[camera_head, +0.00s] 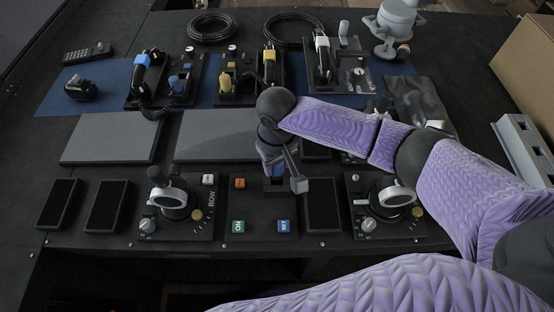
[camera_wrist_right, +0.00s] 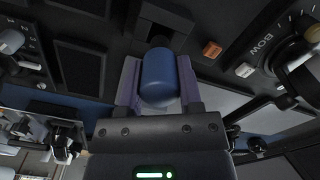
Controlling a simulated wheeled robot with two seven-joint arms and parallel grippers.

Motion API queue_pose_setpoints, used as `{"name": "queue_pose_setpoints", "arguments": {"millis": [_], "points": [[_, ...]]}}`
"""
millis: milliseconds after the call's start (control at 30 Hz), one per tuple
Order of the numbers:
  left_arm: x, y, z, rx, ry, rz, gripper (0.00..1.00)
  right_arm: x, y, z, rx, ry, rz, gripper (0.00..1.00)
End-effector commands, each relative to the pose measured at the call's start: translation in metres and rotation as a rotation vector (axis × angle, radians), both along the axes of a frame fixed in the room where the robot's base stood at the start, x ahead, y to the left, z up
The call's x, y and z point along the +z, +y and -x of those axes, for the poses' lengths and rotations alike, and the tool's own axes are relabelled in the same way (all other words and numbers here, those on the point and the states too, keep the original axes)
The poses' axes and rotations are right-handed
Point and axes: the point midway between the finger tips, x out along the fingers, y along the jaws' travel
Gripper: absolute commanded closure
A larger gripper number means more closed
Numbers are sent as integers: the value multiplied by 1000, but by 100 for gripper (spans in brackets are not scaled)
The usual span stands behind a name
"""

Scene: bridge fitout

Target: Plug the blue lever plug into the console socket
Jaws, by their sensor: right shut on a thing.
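My right gripper (camera_head: 276,172) is over the middle of the front console, pointing down. Its fingers are shut on the blue lever plug (camera_wrist_right: 158,78), which shows as a rounded blue body between them in the right wrist view. In the head view the plug is mostly hidden by the gripper. A dark block with a recess, apparently the console socket (camera_wrist_right: 165,22), lies just past the plug's far end. In the head view it is just below the gripper (camera_head: 277,188). I cannot tell whether the plug touches or enters it. My left gripper is not in view.
Throttle units (camera_head: 172,200) (camera_head: 390,203) flank the middle panel. An orange button (camera_head: 239,183), a green button (camera_head: 238,226) and a blue button (camera_head: 284,226) sit close by. Panels with corded handsets (camera_head: 143,75) stand on a blue mat (camera_head: 100,90) behind. A cardboard box (camera_head: 525,65) is at the right.

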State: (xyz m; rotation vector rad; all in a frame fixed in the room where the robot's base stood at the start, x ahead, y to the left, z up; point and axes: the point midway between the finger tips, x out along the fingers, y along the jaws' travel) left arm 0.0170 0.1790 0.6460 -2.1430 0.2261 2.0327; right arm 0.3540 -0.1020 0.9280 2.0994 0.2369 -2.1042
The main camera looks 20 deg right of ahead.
Motion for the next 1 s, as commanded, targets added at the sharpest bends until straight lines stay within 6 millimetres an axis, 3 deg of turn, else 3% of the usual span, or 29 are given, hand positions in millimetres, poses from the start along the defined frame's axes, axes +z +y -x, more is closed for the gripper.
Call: {"name": "queue_pose_setpoints", "arguments": {"millis": [567, 1000], "points": [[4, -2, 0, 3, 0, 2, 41, -1, 0, 0, 0, 0, 0, 100], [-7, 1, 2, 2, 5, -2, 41, -23, 0, 0, -1, 1, 0, 100]]}}
